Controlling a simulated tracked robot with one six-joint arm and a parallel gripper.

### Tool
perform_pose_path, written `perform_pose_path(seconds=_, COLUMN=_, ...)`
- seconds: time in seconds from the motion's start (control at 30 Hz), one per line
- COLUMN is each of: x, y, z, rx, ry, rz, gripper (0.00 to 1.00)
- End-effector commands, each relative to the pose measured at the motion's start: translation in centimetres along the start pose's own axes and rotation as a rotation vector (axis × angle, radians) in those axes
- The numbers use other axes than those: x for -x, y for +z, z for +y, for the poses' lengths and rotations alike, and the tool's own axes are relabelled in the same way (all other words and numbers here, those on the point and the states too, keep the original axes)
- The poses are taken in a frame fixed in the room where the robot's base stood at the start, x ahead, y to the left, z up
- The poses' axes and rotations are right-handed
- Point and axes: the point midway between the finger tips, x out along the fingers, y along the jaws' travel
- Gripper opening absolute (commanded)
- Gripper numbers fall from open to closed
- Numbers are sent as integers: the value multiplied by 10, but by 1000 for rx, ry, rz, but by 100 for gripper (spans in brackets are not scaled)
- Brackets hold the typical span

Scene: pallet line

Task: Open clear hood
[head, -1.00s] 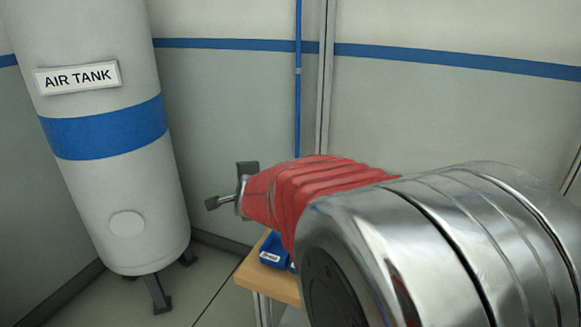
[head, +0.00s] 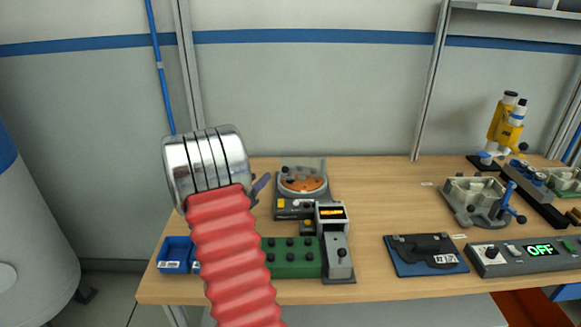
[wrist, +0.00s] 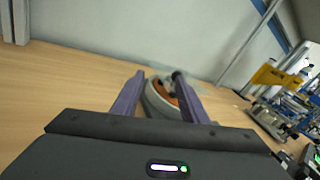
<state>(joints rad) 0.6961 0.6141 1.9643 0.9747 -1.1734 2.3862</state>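A grey device with a round bowl and an orange disc (head: 303,184) stands toward the back of the wooden bench. Something see-through, perhaps the clear hood, is faint around the bowl; its edges and whether it is up or down I cannot tell. My gripper (head: 262,185) is left of the device, mostly hidden behind my wrist, with a purple finger showing. In the wrist view my gripper (wrist: 158,76) has its two purple fingers apart with nothing held. The bowl (wrist: 158,103) shows beyond and between them, partly covered by the right finger.
A green block (head: 291,257) and a grey unit with an orange display (head: 332,213) stand in front of the device. Blue bins (head: 175,254) are at left. A black clamp (head: 427,252), a vise (head: 478,200) and an OFF panel (head: 527,252) are at right. Mid-bench is clear.

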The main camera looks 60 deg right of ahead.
Motion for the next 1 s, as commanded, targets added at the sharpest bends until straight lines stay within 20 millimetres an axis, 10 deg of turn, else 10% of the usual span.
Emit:
perform_pose_path(seconds=0.2, x=-17, y=-25, z=-31, rx=-102, ry=-128, rz=-17, gripper=40)
perform_pose_path(seconds=0.67, x=-20, y=-25, z=-32, rx=-108, ry=-134, rz=-19, gripper=40)
perform_pose_path(seconds=1.0, x=-59, y=-25, z=-38, rx=-109, ry=-136, rz=-20, gripper=40)
